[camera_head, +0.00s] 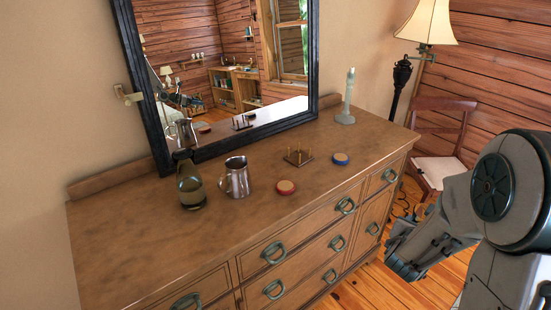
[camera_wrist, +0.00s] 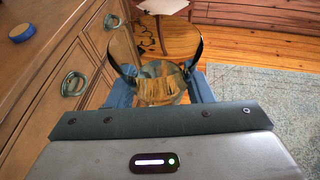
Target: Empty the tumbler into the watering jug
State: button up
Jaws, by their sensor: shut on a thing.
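A clear, amber-tinted glass tumbler (camera_wrist: 160,80) stands between the blue fingers of my gripper (camera_wrist: 163,92) in the wrist view, its wide mouth open. My gripper is shut on it. I cannot tell what is inside the tumbler. In the head view my gripper (camera_head: 404,262) hangs low off the right front of the dresser, and the tumbler cannot be made out there. A shiny metal jug (camera_head: 236,180) with a handle, seemingly the watering jug, stands upright on the dresser top, well to the left of my gripper. Its inside is not visible.
The wooden dresser (camera_head: 130,245) also holds a greenish glass carafe (camera_head: 190,188) close left of the jug, a red-rimmed disc (camera_head: 285,187), a blue-rimmed disc (camera_head: 340,159), a small pegged stand (camera_head: 298,157) and a candlestick (camera_head: 346,105). A mirror (camera_head: 118,20) stands behind. A chair (camera_head: 440,130) is at right.

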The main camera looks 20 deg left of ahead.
aim_at(239, 184)
jog(key=z, duration=0.7)
jog(key=i, duration=2.35)
jog(key=u, duration=3.15)
